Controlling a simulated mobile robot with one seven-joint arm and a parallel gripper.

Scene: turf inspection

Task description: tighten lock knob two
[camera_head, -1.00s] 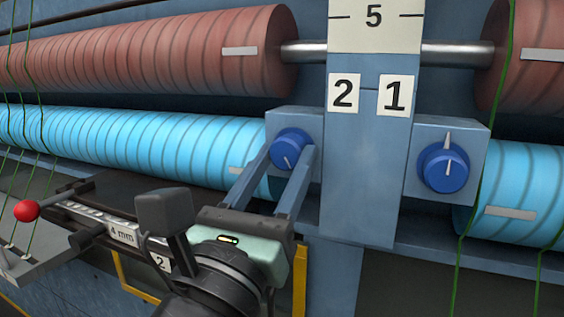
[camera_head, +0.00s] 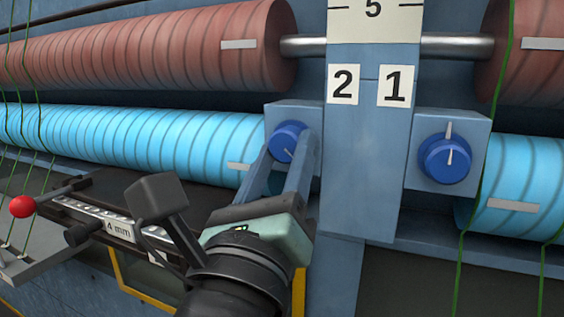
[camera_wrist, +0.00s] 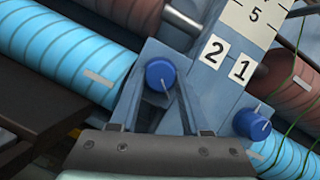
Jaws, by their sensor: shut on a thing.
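Lock knob two is the blue round knob (camera_head: 288,139) on a blue-grey block under the label 2. It also shows in the wrist view (camera_wrist: 160,72), with a short white pointer line toward its lower right. My gripper (camera_head: 286,148) has one finger on each side of this knob and is shut on it. The fingers hide parts of the knob's sides and of its block. In the wrist view the two fingers reach up from the bottom to the knob's sides. The other blue knob (camera_head: 445,159), under the label 1, stands apart to the right, its white pointer upright.
A blue-grey post (camera_head: 362,170) with number plates stands between the knobs. A red-brown roller (camera_head: 150,52) lies above a light-blue roller (camera_head: 130,145). Green cords (camera_head: 470,220) hang at right. A red ball-ended lever (camera_head: 22,207) and a rail marked 4 mm are at lower left.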

